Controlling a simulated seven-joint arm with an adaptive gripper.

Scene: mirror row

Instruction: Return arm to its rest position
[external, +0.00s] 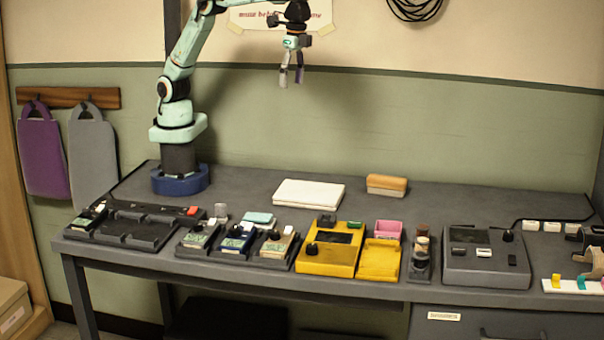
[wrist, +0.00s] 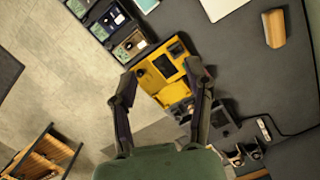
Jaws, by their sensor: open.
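My arm (external: 188,50) stands on its blue base at the back left of the desk and reaches up and to the right. My gripper (external: 291,78) hangs fingers down, high above the desk, well clear of everything on it. Its two fingers are apart and nothing is between them. In the wrist view my gripper (wrist: 160,85) also shows open and empty, with the desk far below.
The dark desk (external: 240,190) has a white pad (external: 308,193) and a tan-topped block (external: 386,185) at the back. Along the front stand small devices, a yellow unit (external: 330,250) and a grey unit (external: 485,257). Bags (external: 42,155) hang on the wall at left.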

